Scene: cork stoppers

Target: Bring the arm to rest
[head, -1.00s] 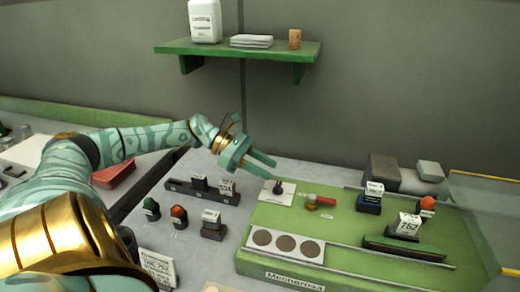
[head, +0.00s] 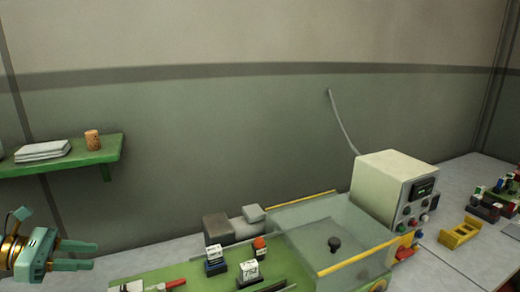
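My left gripper (head: 90,255) is at the lower left of the head view, its two fingers pointing right. The fingers are apart with nothing between them, so it is open and empty. It is in the air, below the green shelf (head: 110,160) and left of the green board (head: 185,270). Most of my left arm is cut off by the left edge. My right gripper is not in view.
A cork (head: 92,140) and a white stack (head: 43,150) sit on the shelf. Grey blocks (head: 231,228), a clear-topped case (head: 320,228) with yellow edges, a cream instrument box (head: 385,187) and a yellow holder (head: 460,232) stand rightward. The wall above is clear.

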